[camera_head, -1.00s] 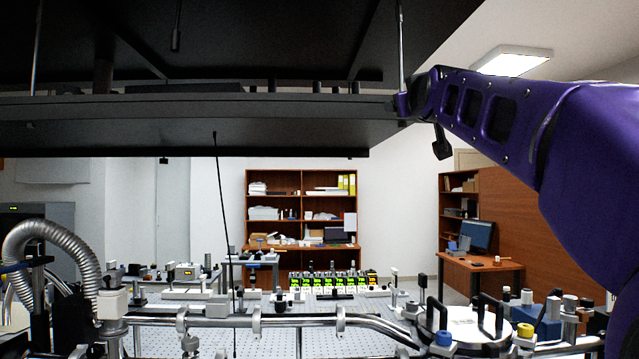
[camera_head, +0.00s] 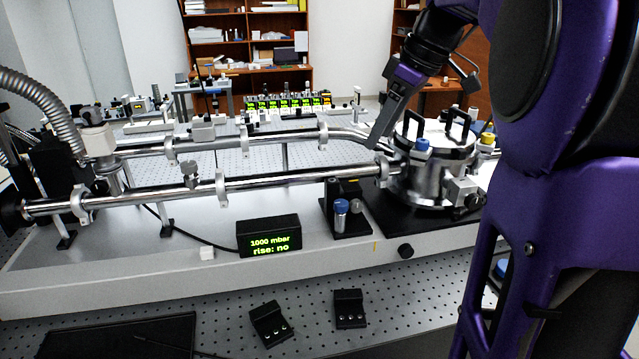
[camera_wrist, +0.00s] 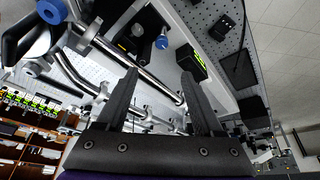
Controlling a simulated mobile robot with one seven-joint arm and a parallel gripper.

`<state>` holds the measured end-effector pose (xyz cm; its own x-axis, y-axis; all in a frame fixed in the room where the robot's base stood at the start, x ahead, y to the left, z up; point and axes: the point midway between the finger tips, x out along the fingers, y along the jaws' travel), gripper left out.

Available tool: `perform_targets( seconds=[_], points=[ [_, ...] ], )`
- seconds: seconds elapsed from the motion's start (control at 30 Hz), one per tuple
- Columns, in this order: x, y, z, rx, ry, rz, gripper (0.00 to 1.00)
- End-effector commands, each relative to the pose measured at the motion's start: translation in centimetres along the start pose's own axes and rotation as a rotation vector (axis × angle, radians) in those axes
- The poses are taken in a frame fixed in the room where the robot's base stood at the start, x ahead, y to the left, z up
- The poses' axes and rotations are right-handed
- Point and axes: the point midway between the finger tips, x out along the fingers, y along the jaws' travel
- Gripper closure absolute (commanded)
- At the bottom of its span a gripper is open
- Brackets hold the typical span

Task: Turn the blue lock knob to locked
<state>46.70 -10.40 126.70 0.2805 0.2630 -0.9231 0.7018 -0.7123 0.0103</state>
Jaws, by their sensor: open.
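Two blue knobs show in the head view, and I cannot tell which is the lock knob. One blue knob (camera_head: 422,146) sits on the front edge of the round steel chamber (camera_head: 428,183). The other blue knob (camera_head: 341,206) is on a small black block on the bench. In the wrist view the chamber's knob (camera_wrist: 52,10) is at the top left, and the block's knob (camera_wrist: 162,42) shows beyond the fingers. My gripper (camera_head: 372,146) is open and empty, pointing down, left of the chamber. Its spread fingers also show in the wrist view (camera_wrist: 157,80).
Steel pipes (camera_head: 300,180) run across the bench to the chamber, which has upright black handles (camera_head: 458,122). A display (camera_head: 268,237) reads "1000 mbar, rise: no". Small black blocks (camera_head: 349,308) lie on the perforated table in front. My arm hides the right side.

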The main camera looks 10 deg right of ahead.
Motion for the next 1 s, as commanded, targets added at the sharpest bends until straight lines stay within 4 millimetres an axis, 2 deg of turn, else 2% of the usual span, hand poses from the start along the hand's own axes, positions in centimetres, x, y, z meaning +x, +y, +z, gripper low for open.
perform_targets(
  seconds=[0.13, 0.23, 0.7, 0.9, 1.0],
  points=[
    [1.0, -0.3, 0.2, -0.005, -0.004, -0.018, 0.31],
    [2.5, -0.3, 0.3, -0.005, -0.004, -0.018, 0.31],
    [12.6, -0.4, 0.3, -0.003, -0.004, -0.017, 0.31],
    [15.8, -0.4, 0.3, -0.002, -0.004, -0.015, 0.31],
    [16.8, -0.4, 0.3, -0.002, -0.003, -0.013, 0.31]
  ],
)
